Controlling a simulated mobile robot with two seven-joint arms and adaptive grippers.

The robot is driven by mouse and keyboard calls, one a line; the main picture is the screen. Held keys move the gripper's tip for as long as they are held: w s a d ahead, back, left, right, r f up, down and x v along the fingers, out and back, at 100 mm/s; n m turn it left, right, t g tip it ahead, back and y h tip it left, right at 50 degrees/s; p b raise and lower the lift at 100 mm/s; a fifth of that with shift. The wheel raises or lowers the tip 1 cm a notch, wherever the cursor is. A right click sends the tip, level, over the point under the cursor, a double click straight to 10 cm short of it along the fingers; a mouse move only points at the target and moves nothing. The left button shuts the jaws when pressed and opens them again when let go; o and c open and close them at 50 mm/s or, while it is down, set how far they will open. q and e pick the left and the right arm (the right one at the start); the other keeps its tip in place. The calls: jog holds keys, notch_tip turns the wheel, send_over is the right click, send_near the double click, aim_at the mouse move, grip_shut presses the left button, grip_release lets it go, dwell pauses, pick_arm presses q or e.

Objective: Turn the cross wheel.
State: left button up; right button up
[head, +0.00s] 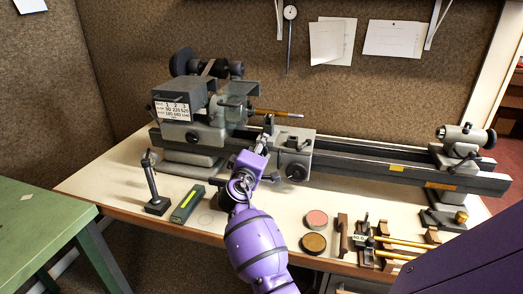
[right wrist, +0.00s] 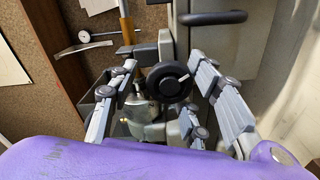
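The lathe carriage (head: 292,150) stands on the long bed in the middle of the bench. A dark round wheel (head: 296,172) sits on its front face. My right gripper (head: 260,146) is just left of this wheel in the head view, and its arm comes up from the bottom. In the right wrist view a black wheel (right wrist: 169,82) with a white mark lies ahead between the spread fingers of my right gripper (right wrist: 168,100). The fingers are apart and I see no clear contact with it. I take it to be the cross wheel. My left gripper is not in view.
The headstock (head: 190,108) with a number plate is at the left, the tailstock (head: 462,145) at the right. A dial stand (head: 153,188), a green box (head: 188,204), two round tins (head: 315,220) and brass rods (head: 405,246) lie along the bench front. A green table (head: 40,228) is at the left.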

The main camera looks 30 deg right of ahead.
jog(key=shift+f, duration=0.15)
jog(key=shift+s+a, duration=0.15)
jog(key=shift+a, duration=0.05)
jog(key=v, duration=1.1)
jog(key=shift+s+a, duration=0.2)
jog(key=shift+a, duration=0.1)
